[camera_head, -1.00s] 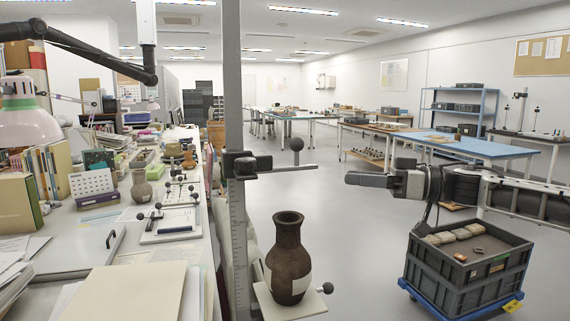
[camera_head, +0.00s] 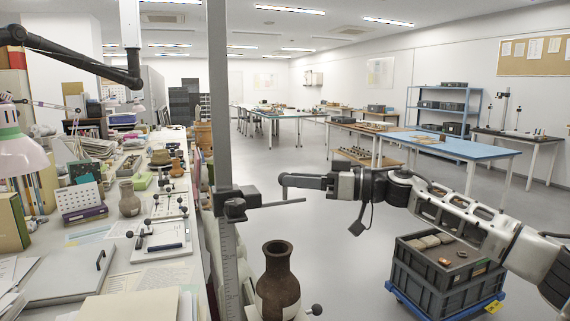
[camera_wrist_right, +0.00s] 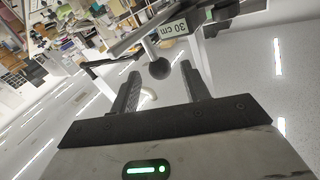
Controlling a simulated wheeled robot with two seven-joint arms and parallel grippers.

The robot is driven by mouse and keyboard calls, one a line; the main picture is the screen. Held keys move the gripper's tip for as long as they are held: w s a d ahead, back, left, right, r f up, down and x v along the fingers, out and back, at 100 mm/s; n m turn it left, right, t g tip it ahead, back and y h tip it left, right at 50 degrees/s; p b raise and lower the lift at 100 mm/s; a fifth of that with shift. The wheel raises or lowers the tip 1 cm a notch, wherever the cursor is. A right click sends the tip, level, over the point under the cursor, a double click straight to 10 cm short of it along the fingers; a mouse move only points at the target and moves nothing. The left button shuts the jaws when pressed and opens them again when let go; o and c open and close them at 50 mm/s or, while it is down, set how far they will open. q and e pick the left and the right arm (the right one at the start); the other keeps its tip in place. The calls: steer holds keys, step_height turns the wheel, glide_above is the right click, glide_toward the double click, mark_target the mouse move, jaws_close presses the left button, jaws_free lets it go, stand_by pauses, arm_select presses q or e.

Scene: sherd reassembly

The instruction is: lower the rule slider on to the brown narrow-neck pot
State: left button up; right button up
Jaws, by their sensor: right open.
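The brown narrow-neck pot (camera_head: 278,283) stands upright below the rule slider in the head view, with a pale patch on its side. The rule slider (camera_head: 236,203) is a dark block on the upright rule (camera_head: 220,120). Its thin arm reaches right above the pot's mouth, with a clear gap. My right gripper (camera_head: 285,184) is at the end of that arm, pointing left. In the right wrist view, the slider's dark ball knob (camera_wrist_right: 158,69) shows between the open fingers (camera_wrist_right: 160,72), not gripped. In the head view the knob is hidden by the gripper. My left gripper is not in view.
A cluttered worktable (camera_head: 75,240) runs along the left, close to the rule. Grey crates (camera_head: 440,282) on a blue dolly stand below my right arm. A blue-topped table (camera_head: 450,147) is farther back. The floor between is clear.

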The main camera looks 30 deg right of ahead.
steer(key=shift+p+x, duration=0.3)
steer(key=shift+x, duration=1.35)
jaws_close()
step_height(320, 180, down, 10)
steer(key=shift+f, duration=0.2)
jaws_free()
steer(key=shift+r, duration=0.1)
